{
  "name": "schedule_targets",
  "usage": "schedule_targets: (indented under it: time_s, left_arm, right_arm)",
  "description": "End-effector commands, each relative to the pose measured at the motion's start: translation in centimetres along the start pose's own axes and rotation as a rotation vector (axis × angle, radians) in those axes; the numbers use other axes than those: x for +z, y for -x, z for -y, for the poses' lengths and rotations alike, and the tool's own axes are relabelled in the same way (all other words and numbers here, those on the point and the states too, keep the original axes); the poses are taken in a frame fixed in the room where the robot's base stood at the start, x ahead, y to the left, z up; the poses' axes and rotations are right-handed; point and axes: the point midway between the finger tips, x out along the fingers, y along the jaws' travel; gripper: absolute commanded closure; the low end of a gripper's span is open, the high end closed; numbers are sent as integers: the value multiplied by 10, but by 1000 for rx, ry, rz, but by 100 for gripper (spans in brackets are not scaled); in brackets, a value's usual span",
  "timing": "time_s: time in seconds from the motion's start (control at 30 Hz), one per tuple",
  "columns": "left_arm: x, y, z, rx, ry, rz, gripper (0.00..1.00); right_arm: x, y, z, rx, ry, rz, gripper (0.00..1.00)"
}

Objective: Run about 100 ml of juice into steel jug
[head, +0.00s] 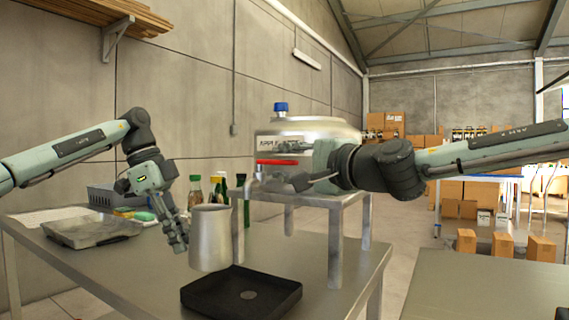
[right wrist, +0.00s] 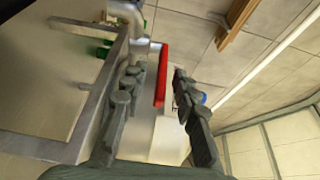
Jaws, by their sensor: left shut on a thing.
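The steel jug (head: 210,240) is upright, above the back left part of the black drip tray (head: 225,300) in the head view. My left gripper (head: 181,240) is shut on the jug's left side. The steel juice tank (head: 310,128) stands on a metal stand, with a red-handled tap (head: 277,162) at its front left. My right gripper (head: 285,180) is at the tap. In the right wrist view its fingers (right wrist: 155,95) are apart, with the red handle (right wrist: 161,75) between them. The inside of the jug is hidden, and no juice stream is visible.
Several bottles (head: 218,190) stand behind the jug. The metal stand (head: 335,245) is right of the jug. The table's front left is clear.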

Motion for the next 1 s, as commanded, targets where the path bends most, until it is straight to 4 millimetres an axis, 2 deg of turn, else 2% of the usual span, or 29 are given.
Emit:
schedule_targets:
  time_s: [0.33,0.57,1.0]
  left_arm:
    - [0,1,0,-1,-1,-1,100]
    - [0,1,0,-1,-1,-1,100]
    - [0,1,0,-1,-1,-1,100]
  right_arm:
    - [0,-4,0,-1,0,1,72]
    - [0,-3,0,0,-1,1,100]
    - [1,-3,0,0,-1,0,100]
